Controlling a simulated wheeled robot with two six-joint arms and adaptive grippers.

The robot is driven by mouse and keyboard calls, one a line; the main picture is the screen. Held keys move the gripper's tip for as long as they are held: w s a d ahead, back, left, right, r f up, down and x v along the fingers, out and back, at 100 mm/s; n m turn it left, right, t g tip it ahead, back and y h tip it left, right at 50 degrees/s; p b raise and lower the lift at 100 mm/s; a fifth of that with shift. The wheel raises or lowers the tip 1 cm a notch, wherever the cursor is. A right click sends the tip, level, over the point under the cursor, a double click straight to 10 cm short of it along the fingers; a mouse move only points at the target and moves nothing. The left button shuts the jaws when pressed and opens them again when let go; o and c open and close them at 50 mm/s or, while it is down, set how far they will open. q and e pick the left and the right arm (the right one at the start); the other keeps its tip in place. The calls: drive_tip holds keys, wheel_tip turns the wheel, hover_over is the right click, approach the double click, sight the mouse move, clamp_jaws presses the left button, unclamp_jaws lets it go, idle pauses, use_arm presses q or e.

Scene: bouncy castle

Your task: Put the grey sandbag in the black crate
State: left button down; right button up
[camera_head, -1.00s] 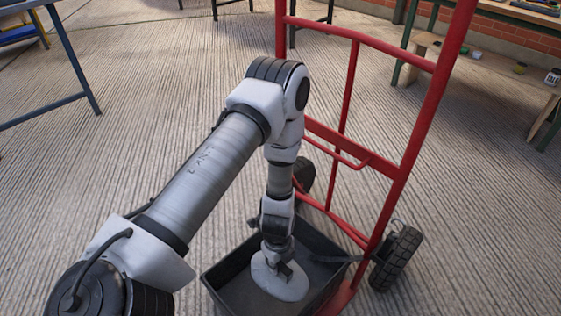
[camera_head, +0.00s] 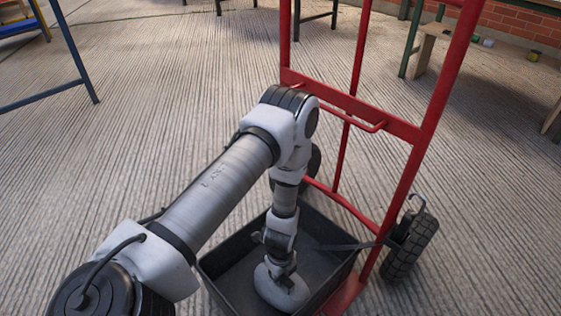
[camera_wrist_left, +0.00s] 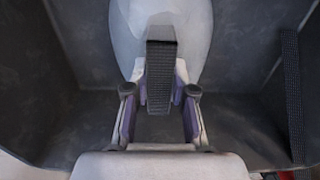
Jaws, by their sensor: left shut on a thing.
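The grey sandbag (camera_head: 282,292) is a rounded pale bag with a dark strap handle (camera_wrist_left: 162,62). My left gripper (camera_head: 281,268) points down and is shut on this strap, with a finger on each side of it in the left wrist view (camera_wrist_left: 160,95). The bag hangs or rests within the walls of the black crate (camera_head: 325,262); I cannot tell whether it touches the crate floor. The crate's dark walls surround the bag in the left wrist view (camera_wrist_left: 235,125). My right gripper is not in view.
A red hand truck (camera_head: 408,165) stands right behind the crate, with a black wheel (camera_head: 411,248) at its right. A dark strap (camera_head: 345,246) crosses the crate's right side. A blue-legged table (camera_head: 72,50) is at far left. The ribbed floor (camera_head: 130,150) left is clear.

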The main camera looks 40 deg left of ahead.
use_arm(q)
drive_tip(key=c, duration=1)
unclamp_jaws()
wheel_tip(320, 180, up, 12)
drive_tip(key=p, duration=0.9)
drive_tip(key=s+d+r+n, duration=0.1)
drive_tip(key=s+n, duration=0.3)
drive_tip(key=n, duration=0.2)
drive_tip(key=s+d+r+n, duration=0.1)
drive_tip(key=s+d+n, duration=0.1)
drive_tip(key=s+n, duration=0.2)
drive_tip(key=s+d+r+n, duration=0.1)
drive_tip(key=s+d+n, duration=0.1)
drive_tip(key=s+n, duration=0.3)
drive_tip(key=shift+d+r+n, duration=0.1)
drive_tip(key=shift+n, duration=2.1)
